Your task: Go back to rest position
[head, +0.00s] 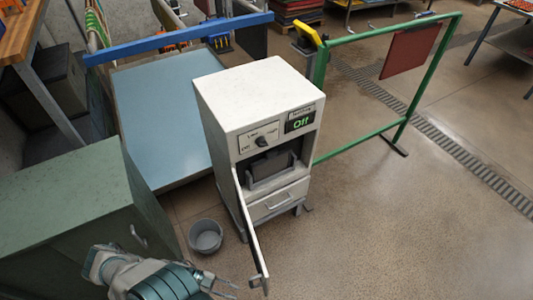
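My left gripper (228,288) is at the bottom of the head view, on a teal and grey arm. Its thin fingers appear apart, with nothing seen between them. It is left of the lower end of the open door (250,232) of a white machine (243,100), with a gap between them. My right gripper is not in view.
A grey bucket (206,236) stands on the floor left of the machine. A green cabinet (75,215) is at left. A blue-grey table (165,110) and blue bar (180,38) are behind. A green frame (437,70) with a red panel (410,50) stands right. The right foreground floor is clear.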

